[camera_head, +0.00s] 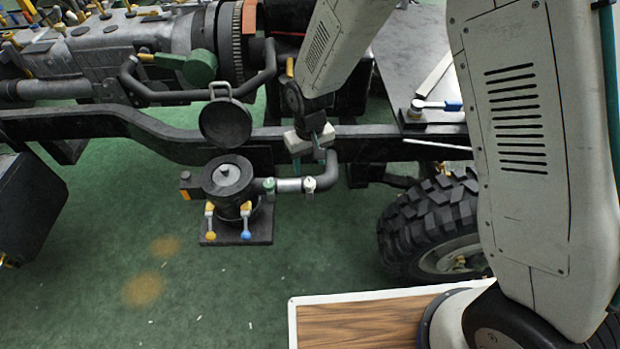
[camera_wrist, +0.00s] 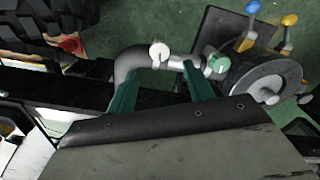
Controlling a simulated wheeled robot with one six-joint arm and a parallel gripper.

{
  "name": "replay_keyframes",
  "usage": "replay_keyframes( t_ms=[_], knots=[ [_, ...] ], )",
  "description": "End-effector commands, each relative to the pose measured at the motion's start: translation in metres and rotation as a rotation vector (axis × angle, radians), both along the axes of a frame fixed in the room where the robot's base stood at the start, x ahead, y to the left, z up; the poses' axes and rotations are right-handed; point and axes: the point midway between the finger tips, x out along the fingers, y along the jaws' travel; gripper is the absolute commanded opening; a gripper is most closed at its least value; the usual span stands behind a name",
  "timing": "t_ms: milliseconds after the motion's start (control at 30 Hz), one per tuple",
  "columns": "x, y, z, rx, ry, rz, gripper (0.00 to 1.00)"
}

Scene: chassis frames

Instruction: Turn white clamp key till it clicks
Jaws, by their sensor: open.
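The white clamp key (camera_head: 310,185) sits on the metal pipe beside the black round filter housing (camera_head: 228,180). In the wrist view the white key (camera_wrist: 159,52) shows as a pale knob on the pipe, just beyond and between my fingertips. My gripper (camera_head: 309,157) hangs above the pipe in the head view. In the wrist view its two teal fingers (camera_wrist: 160,68) are apart with nothing held between them. They do not appear to touch the key. A green clamp key (camera_head: 268,185) is on the same pipe, nearer the housing.
Yellow and blue levers (camera_head: 245,222) stand on the housing. Its round lid (camera_head: 225,122) is raised. The dark chassis rail (camera_head: 180,143) runs behind the pipe. A tyre (camera_head: 430,225) stands to the right.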

Motion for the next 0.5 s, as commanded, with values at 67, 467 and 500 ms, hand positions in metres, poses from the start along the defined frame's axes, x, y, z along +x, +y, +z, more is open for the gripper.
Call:
replay_keyframes(
  t_ms=[67, 467, 500],
  knots=[
    [-0.001, 0.000, -0.010, -0.002, 0.004, 0.001, 0.52],
    [-0.001, -0.001, -0.067, -0.001, 0.003, 0.000, 0.52],
    [-0.001, -0.001, -0.070, -0.001, 0.002, 0.000, 0.52]
  ],
)
